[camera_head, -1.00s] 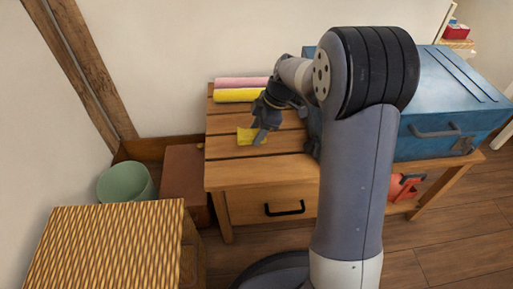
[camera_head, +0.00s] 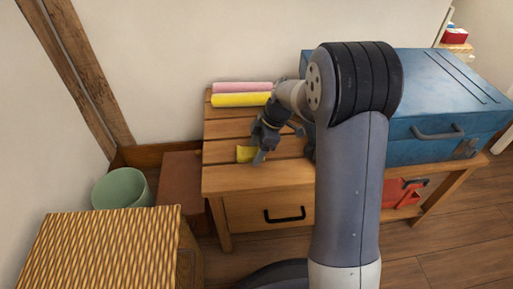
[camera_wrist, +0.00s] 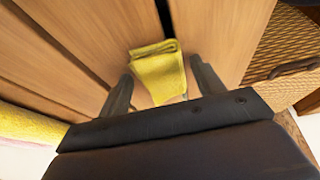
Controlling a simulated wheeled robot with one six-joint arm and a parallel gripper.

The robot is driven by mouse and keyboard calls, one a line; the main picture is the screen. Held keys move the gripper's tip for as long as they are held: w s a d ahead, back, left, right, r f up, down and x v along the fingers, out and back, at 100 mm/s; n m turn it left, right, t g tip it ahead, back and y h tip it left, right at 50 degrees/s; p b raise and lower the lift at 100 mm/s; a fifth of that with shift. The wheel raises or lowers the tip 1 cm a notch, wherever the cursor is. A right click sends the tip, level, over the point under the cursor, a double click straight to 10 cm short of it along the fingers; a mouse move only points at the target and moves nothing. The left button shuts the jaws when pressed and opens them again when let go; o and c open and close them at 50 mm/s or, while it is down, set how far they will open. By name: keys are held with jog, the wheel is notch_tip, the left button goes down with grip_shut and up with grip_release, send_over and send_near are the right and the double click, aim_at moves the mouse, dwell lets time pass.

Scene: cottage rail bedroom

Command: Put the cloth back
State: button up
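The yellow cloth (camera_head: 244,154) is at the front part of the slatted wooden table (camera_head: 225,180), left of my arm. In the wrist view the folded cloth (camera_wrist: 160,75) spans between the two fingers.
A pink roll (camera_head: 243,87) and a yellow roll (camera_head: 240,100) lie along the table's back. A blue case (camera_head: 440,95) fills its right side. A green bin (camera_head: 122,188) and a woven-top cabinet (camera_head: 105,245) stand at left. A red object (camera_head: 400,191) sits below the case.

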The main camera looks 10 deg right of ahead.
jog(key=shift+o, duration=0.5)
jog(key=shift+r, duration=0.1)
jog(key=shift+r+p, duration=0.25)
jog(key=shift+p, duration=0.05)
jog(key=p+v, duration=0.4)
jog(key=v, duration=0.7)
jog(key=shift+d+r, duration=0.25)
jog(key=shift+c, duration=0.2)
